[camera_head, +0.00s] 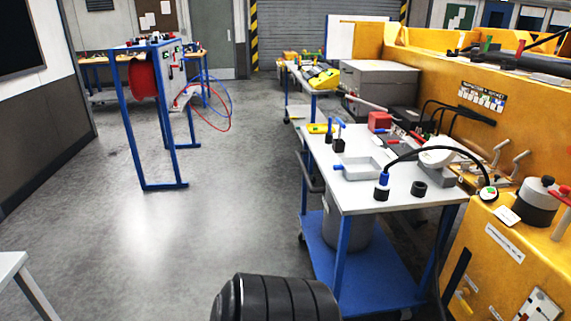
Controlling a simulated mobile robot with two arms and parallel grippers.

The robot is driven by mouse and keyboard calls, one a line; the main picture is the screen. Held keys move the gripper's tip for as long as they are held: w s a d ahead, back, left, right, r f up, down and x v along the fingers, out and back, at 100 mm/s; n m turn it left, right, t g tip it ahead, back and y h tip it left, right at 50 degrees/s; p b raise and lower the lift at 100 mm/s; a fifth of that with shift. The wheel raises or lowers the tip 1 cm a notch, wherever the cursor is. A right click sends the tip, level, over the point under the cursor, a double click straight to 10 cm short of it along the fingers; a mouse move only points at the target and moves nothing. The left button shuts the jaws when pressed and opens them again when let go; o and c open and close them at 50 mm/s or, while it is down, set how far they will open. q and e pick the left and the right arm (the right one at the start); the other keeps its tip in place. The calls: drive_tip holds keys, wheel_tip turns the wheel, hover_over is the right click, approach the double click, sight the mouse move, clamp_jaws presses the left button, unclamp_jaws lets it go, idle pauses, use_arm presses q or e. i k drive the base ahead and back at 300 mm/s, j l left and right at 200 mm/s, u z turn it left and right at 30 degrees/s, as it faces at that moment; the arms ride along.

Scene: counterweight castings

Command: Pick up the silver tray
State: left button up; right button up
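A shallow silver-grey tray (360,174) lies on the white top of a blue-framed cart (345,197) right of centre. It looks rectangular with a raised rim, and it seems empty. A small blue item touches or lies close to its left side. A dark cylinder with a blue cap (382,190) stands just in front of the tray's right side. Neither of my grippers is in view.
A small black cylinder (418,188) and a red box (380,121) are also on the cart. A bucket (345,222) stands on its lower shelf. A yellow machine (500,245) borders the cart's right. Open floor (235,180) lies left, with a blue frame (145,110) beyond.

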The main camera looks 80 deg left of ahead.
sight(356, 169)
drive_tip(key=u, duration=2.1)
drive_tip(key=i, duration=0.25)
